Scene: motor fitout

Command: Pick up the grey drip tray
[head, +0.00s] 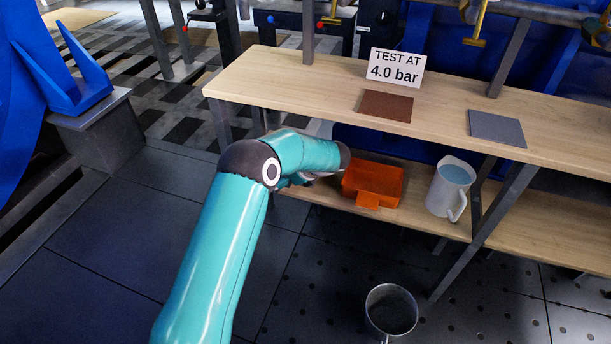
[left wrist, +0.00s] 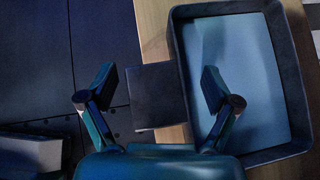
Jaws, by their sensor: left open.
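The grey drip tray (left wrist: 292,50) shows in the left wrist view as a dark rectangular tray with raised walls and a paler bluish inside. A flat dark tab (left wrist: 158,96) sticks out from its left wall. My left gripper (left wrist: 159,88) is open, with one finger on either side of the tab in this view. The right finger overlaps the tray wall and inside. I cannot tell whether either finger touches. In the head view my left arm hides the grey tray and most of the gripper. My right gripper is not in view.
On the lower shelf (head: 525,235) stand an orange tray (head: 372,182) with a front tab and a white jug (head: 450,188). The upper shelf (head: 285,75) holds a "TEST AT 4.0 bar" sign (head: 397,67), a brown mat (head: 386,105) and a grey mat (head: 497,128). A metal pot (head: 391,310) stands below.

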